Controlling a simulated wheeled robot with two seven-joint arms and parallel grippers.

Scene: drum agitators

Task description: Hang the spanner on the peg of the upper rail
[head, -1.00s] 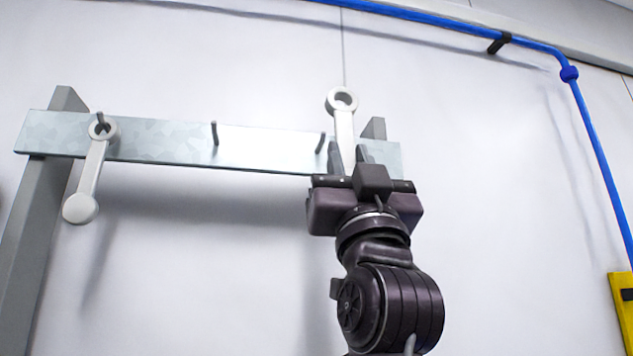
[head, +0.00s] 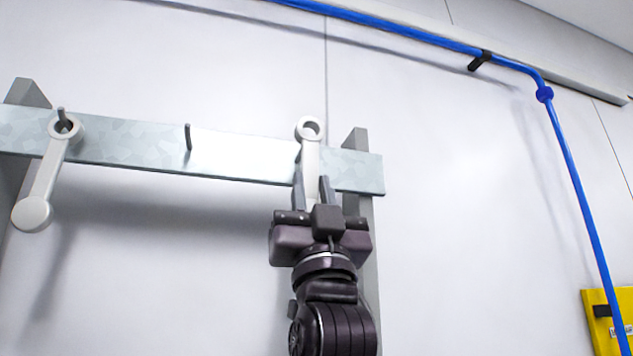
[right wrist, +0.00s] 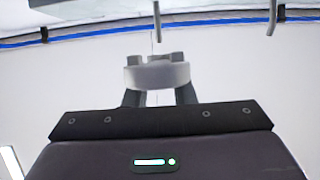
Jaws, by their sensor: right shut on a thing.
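The held spanner (head: 312,157) is pale grey and upright, ring end up. My right gripper (head: 312,190) is shut on its lower shaft. The ring stands just above the top edge of the metal rail (head: 240,160), in front of its right part. The right-hand peg is mostly hidden by the spanner. The middle peg (head: 188,137) is bare. In the right wrist view, the spanner's end (right wrist: 157,75) stands between the fingers, below two pegs, one at centre (right wrist: 157,20) and one at right (right wrist: 272,18). My left gripper is not in view.
Another pale spanner (head: 45,180) hangs by its ring on the left peg (head: 62,118). Grey posts (head: 355,140) carry the rail. A blue pipe (head: 580,200) runs along the wall above and down the right. A yellow box (head: 605,315) is at the lower right.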

